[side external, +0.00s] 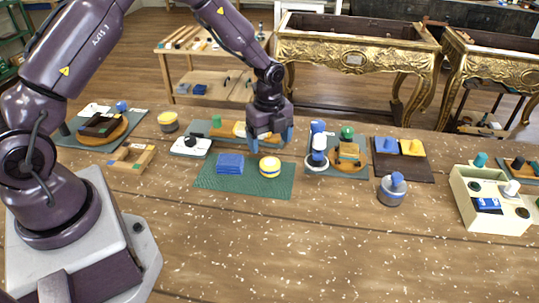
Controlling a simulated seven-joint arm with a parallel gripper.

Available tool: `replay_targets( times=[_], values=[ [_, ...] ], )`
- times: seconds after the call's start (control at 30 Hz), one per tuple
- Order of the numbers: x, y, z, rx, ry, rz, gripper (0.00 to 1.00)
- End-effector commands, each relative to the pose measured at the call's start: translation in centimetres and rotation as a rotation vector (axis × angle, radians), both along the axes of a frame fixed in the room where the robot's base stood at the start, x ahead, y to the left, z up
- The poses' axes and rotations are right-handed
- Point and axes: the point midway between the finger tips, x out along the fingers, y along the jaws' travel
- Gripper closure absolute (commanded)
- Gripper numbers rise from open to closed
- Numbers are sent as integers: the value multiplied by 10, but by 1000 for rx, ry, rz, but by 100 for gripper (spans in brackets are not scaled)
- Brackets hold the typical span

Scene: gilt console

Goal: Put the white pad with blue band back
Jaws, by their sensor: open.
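A white piece with blue parts (319,157) stands on a grey-green mat in the middle; it may be the white pad with blue band, but it is too small to be sure. A round grey-white piece with a blue band and blue knob (391,190) stands alone on the table to the right. My gripper (270,143) is open and empty, pointing down above a round yellow pad with a white band (270,167). That pad lies on a green mat (240,187), beside a blue block (230,163). My gripper is apart from these things.
A wooden frame tray (131,158) and a yellow-and-grey round piece (168,122) are at left. A dark mat with blue and yellow pieces (410,171) and a cream box (466,208) are at right. The front table is clear.

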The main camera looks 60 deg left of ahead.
Motion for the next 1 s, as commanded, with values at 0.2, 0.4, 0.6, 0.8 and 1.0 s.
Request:
replay_targets(
  times=[0.2, 0.4, 0.6, 0.8, 1.0],
  values=[
    [0, 0, 33, 0, -1, 1, 19],
    [-1, 0, 42, -1, 1, 1, 19],
    [-8, -4, 80, 18, -42, 119, 19],
    [-50, -18, 167, 22, -160, 480, 19],
    [-113, -32, 233, -53, -281, 888, 19]
  ],
)
